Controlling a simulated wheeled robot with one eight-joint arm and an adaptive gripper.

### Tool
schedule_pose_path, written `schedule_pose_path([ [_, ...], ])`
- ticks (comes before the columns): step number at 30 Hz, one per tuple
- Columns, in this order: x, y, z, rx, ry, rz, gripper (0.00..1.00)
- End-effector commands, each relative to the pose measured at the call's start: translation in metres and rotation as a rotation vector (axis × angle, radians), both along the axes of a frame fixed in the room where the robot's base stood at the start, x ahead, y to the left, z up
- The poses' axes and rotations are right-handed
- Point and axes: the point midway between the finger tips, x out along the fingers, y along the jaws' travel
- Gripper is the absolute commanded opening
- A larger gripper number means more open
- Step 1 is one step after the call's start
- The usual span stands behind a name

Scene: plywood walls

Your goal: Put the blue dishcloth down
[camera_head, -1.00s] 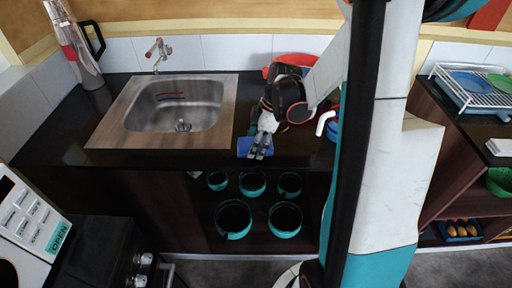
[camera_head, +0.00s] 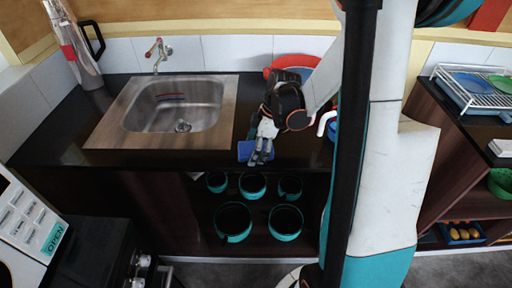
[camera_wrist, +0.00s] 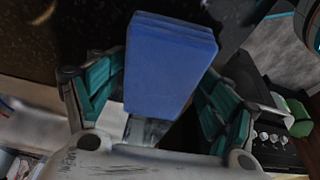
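The blue dishcloth (camera_head: 247,150) is a folded, thick pad at the front edge of the black counter (camera_head: 210,158), right of the sink. My gripper (camera_head: 261,158) points down at it, its fingers overlapping the cloth's right part in the head view. In the wrist view the dishcloth (camera_wrist: 170,65) sits between the two teal-padded fingers of my gripper (camera_wrist: 160,105), which close on its sides. Its far end sticks out past the fingertips. Whether its underside touches the counter or hangs just above cannot be told.
A sink (camera_head: 178,105) in a wooden surround lies to the left. A red bowl or plate (camera_head: 290,62) is behind my gripper, and a blue mug with a white handle (camera_head: 330,126) is right of it. Several teal pots (camera_head: 233,222) sit on the shelves below. A dish rack (camera_head: 475,82) stands far right.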

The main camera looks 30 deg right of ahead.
Motion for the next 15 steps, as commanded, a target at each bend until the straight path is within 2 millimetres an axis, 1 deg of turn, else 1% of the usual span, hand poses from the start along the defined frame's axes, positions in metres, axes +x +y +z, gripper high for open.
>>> schedule_pose_path([
  [11, 0.0009, -0.0014, 0.0009, -0.001, -0.002, -0.002, 0.74],
  [15, 0.0011, -0.0013, 0.0053, -0.001, -0.002, -0.002, 0.74],
])
